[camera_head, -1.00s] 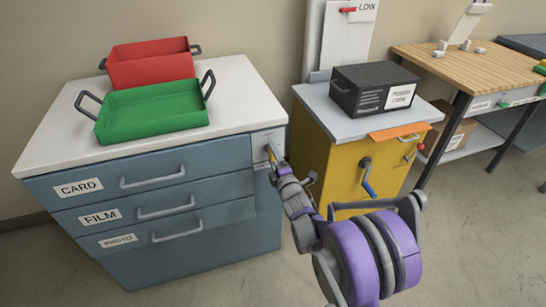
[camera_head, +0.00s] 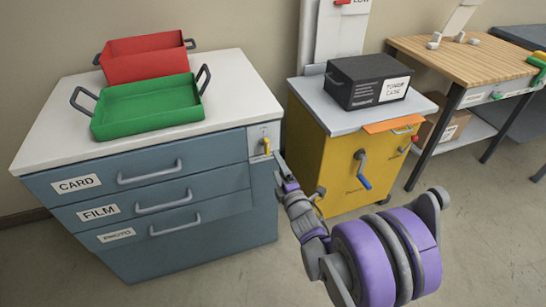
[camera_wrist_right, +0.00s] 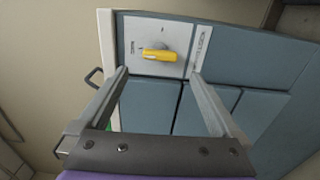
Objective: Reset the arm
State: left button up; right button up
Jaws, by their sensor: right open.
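My right gripper (camera_head: 280,170) is in front of the right end of the blue drawer cabinet (camera_head: 220,255). In the right wrist view the gripper (camera_wrist_right: 160,72) has its two fingers wide apart with nothing between them. A yellow lever (camera_head: 266,146) sits on a light grey plate at the cabinet's upper right corner. It also shows in the right wrist view (camera_wrist_right: 158,55), just beyond the fingertips and apart from them. There the lever lies roughly sideways on its round grey hub. Lettering beside it is too small to read. My left gripper is not in view.
A green tray (camera_head: 150,112) and a red tray (camera_head: 140,66) stand on the cabinet's white top (camera_head: 50,143). A yellow cabinet (camera_head: 335,165) with a blue-handled crank (camera_head: 364,182) and a black case (camera_head: 350,92) stands to the right. Open floor lies in front.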

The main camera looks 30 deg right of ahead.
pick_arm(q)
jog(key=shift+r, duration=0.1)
pick_arm(e)
jog(key=shift+v, duration=0.9)
jog(key=s+a+f+m+g+y, duration=0.25)
jog(key=s+a+m+g, duration=0.55)
jog(key=s, duration=0.6)
jog(key=s+a+f+m+g+y, duration=0.2)
jog(key=s+a+f+m+g, duration=0.4)
jog(key=s+a, duration=0.6)
pick_arm(q)
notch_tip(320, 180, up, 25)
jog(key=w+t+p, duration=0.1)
jog(key=p, duration=2.1)
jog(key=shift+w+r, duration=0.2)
pick_arm(e)
notch_tip(320, 180, up, 27)
jog(key=d+m+t, duration=0.1)
jog(key=shift+s+d+r+t, duration=0.15)
jog(key=shift+s+d+t, duration=0.1)
jog(key=shift+d+t, duration=0.15)
